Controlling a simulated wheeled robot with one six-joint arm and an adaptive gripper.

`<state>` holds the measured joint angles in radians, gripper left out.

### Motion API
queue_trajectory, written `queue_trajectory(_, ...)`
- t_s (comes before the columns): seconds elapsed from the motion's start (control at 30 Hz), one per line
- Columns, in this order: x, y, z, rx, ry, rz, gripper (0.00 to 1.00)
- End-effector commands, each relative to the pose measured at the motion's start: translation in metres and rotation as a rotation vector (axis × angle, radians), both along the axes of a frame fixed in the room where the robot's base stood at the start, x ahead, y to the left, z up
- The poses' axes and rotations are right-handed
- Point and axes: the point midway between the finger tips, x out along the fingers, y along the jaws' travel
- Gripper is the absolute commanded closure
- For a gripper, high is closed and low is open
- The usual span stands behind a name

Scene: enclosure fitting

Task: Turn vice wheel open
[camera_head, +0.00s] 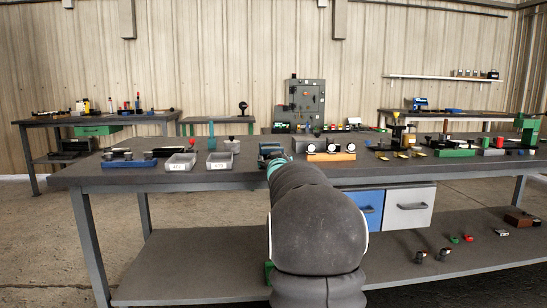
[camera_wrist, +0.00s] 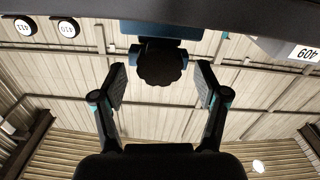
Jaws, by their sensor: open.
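The vice shows in the head view as a blue and dark block (camera_head: 270,150) near the front edge of the workbench (camera_head: 120,177), partly covered by my arm. In the wrist view, which is upside down, its blue body (camera_wrist: 130,28) is at the top centre. Its black scalloped wheel (camera_wrist: 161,68) faces my gripper. My gripper (camera_wrist: 162,78) is open, with one finger on each side of the wheel in the picture and a visible gap on both sides. I cannot tell how far the fingertips reach in depth. The fingertips are hidden in the head view.
An orange block with white round faces (camera_head: 331,157) stands right of the vice. Grey labelled bins (camera_head: 219,161) and a blue rack (camera_head: 128,163) stand left. Blue and grey drawers (camera_head: 408,208) hang below the bench top. A lower shelf (camera_head: 190,262) holds small parts.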

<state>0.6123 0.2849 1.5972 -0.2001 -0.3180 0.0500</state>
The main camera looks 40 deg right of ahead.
Motion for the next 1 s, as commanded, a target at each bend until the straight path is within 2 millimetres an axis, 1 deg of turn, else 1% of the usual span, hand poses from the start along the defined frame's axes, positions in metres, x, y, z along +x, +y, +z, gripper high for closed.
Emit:
queue_trajectory(0.1,0.01,-0.006,0.0,0.001,0.001,0.0,0.27)
queue_trajectory(0.2,0.014,-0.009,0.0,0.001,0.001,0.0,0.27)
queue_trajectory(0.53,0.016,-0.01,0.0,0.001,0.001,0.0,0.27)
queue_trajectory(0.57,0.016,-0.01,0.0,0.001,0.001,0.0,0.32)
queue_trajectory(0.6,0.016,-0.01,0.0,0.001,0.001,0.0,0.42)
queue_trajectory(0.67,0.016,-0.01,0.0,0.001,0.001,0.0,0.57)
queue_trajectory(0.7,0.016,-0.01,0.0,0.001,0.001,0.0,0.67)
queue_trajectory(0.77,0.016,-0.01,0.0,0.001,0.001,0.0,0.82)
queue_trajectory(0.8,0.016,-0.01,0.0,0.001,0.001,0.0,0.86)
queue_trajectory(0.9,0.016,-0.01,-0.001,-0.006,0.004,0.0,0.86)
queue_trajectory(1.0,0.016,-0.009,-0.004,-0.047,0.028,0.0,0.86)
